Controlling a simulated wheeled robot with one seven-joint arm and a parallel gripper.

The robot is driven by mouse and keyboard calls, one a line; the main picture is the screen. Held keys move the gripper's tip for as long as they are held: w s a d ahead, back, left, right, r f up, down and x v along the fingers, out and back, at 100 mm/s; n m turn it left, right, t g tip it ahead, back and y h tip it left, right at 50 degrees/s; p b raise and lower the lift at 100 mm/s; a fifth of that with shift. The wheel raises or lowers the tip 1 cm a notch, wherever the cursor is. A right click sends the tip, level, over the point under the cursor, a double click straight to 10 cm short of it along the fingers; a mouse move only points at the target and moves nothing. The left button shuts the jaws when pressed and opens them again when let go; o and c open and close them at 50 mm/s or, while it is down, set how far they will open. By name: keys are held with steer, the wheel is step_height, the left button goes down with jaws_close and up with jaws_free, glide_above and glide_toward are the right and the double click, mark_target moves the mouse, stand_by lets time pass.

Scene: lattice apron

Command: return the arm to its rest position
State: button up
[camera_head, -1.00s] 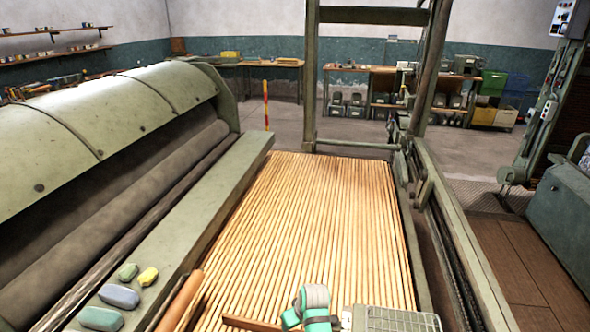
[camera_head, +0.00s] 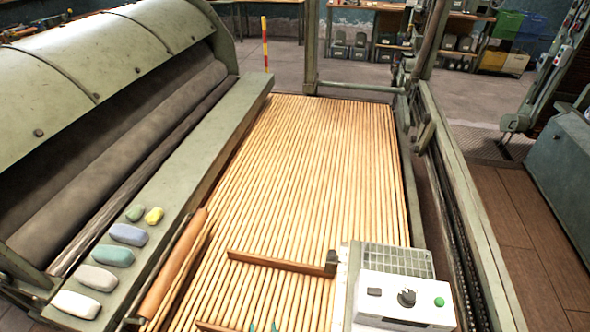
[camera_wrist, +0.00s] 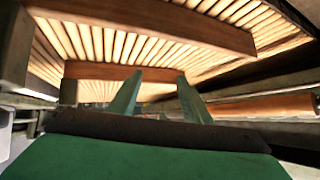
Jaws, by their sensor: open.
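My gripper (camera_wrist: 157,82) shows in the wrist view as two green fingers standing apart, open with nothing between them. Beyond the fingers are wooden bars (camera_wrist: 120,72) and the slatted lattice. In the head view only small green tips (camera_head: 262,327) show at the bottom edge, over the lattice apron (camera_head: 310,170). The rest of my arm is out of that view.
A control box (camera_head: 405,300) with a black knob and a green button stands at the lower right. A wooden bar (camera_head: 275,262) lies across the lattice. Several coloured blocks (camera_head: 128,234) rest on the green ledge at left. A wooden roller (camera_head: 172,265) lies beside the ledge.

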steer(key=s+d+r+t+h, duration=0.1)
steer(key=s+d+r, duration=0.4)
steer(key=s+r, duration=0.6)
steer(key=s+d+r+t+h, duration=0.1)
steer(key=s+d+r+t, duration=0.3)
steer(key=s+r, duration=0.7)
steer(key=shift+s+d, duration=0.45)
steer(key=shift+s, duration=0.35)
